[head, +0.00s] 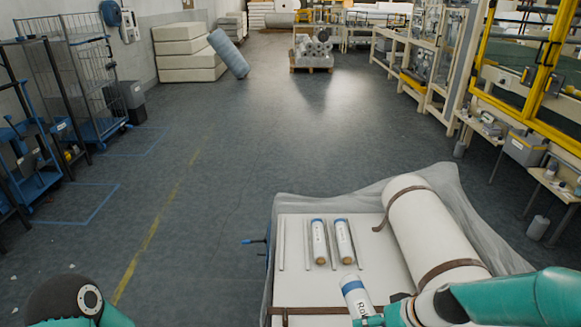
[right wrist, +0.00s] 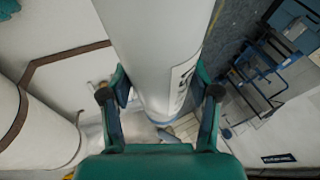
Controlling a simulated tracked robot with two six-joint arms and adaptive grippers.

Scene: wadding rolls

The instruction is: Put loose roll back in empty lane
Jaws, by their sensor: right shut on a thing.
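A white loose roll with a blue band and printed label (head: 355,295) is held by my right gripper (head: 372,318) at the front of the white bed (head: 300,298). The right wrist view shows the roll (right wrist: 155,50) between the two fingers (right wrist: 160,100). Two similar rolls, a left one (head: 319,241) and a right one (head: 344,241), lie in lanes between thin metal rails. The leftmost lane (head: 293,243), between two rails, is empty. The held roll is tilted, in front of the right-hand lane. My left gripper is not visible; only part of its arm shows.
A large white roll (head: 430,230) with brown straps lies along the bed's right side. Crumpled clear film (head: 455,200) hangs around the bed's edges. A brown strap (head: 310,311) crosses the bed's front.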

